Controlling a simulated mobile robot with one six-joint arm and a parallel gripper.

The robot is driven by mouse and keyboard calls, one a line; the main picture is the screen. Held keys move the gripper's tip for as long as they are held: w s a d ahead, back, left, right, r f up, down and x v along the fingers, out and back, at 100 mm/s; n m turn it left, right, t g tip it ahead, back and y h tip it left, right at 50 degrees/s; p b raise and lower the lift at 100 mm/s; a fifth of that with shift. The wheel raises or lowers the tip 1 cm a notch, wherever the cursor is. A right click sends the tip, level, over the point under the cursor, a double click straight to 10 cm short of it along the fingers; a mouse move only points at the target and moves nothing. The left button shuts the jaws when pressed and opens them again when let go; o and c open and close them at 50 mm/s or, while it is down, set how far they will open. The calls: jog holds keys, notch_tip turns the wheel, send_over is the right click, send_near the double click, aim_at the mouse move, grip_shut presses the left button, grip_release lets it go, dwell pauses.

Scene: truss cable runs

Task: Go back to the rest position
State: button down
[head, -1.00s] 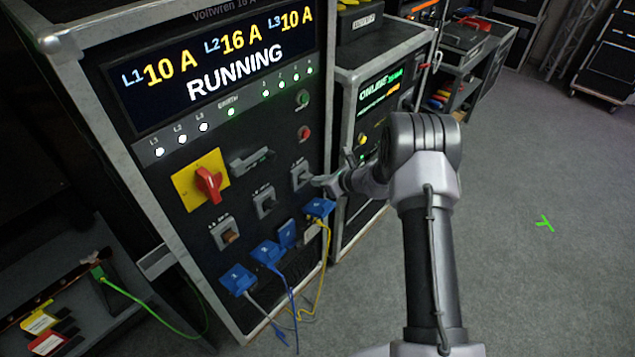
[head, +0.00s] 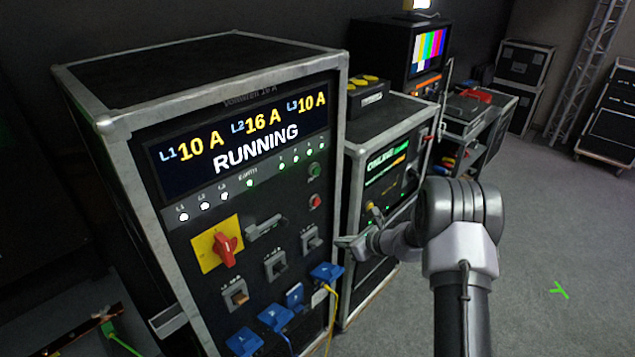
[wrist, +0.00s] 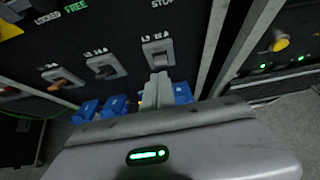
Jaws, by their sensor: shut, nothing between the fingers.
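My gripper (head: 345,241) is in front of the right side of the power distribution rack (head: 120,215), near the rightmost breaker switch (head: 310,239). In the wrist view my gripper (wrist: 165,80) has its fingers together, with nothing held. Its tips point toward the switch marked L3 (wrist: 158,52), and I cannot tell whether they touch it. Blue plugs (head: 275,317) sit in the sockets below the breakers. The rack's display (head: 250,145) reads RUNNING, with L1 10 A, L2 16 A and L3 10 A.
A red rotary switch on a yellow plate (head: 217,244) is on the rack. A second rack (head: 390,165) stands close on the right. A monitor with colour bars (head: 432,55) stands behind. Grey floor (head: 540,240) at the right is open, with a green mark (head: 559,290).

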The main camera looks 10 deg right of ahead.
jog(key=s+a+r+n+g+b, duration=0.2)
jog(key=s+a+r+n+b, duration=0.5)
jog(key=r, duration=0.5)
jog(key=s+a+r+n+g+b, duration=0.1)
jog(key=s+a+r+n+b, duration=0.2)
jog(key=s, duration=0.4)
jog(key=s+a+r+n+b, duration=0.1)
jog(key=s+a+n, duration=0.1)
jog(key=s+n, duration=0.5)
jog(key=s+d+f+n+h+b, duration=0.1)
jog(key=s+f+n+h+b, duration=0.1)
jog(key=s, duration=0.7)
jog(key=s+d+f+n+h+b, duration=0.2)
jog(key=s+n, duration=0.3)
jog(key=s, duration=0.5)
jog(key=shift+d+b, duration=0.25)
jog(key=shift+b, duration=0.15)
jog(key=shift+s, duration=0.15)
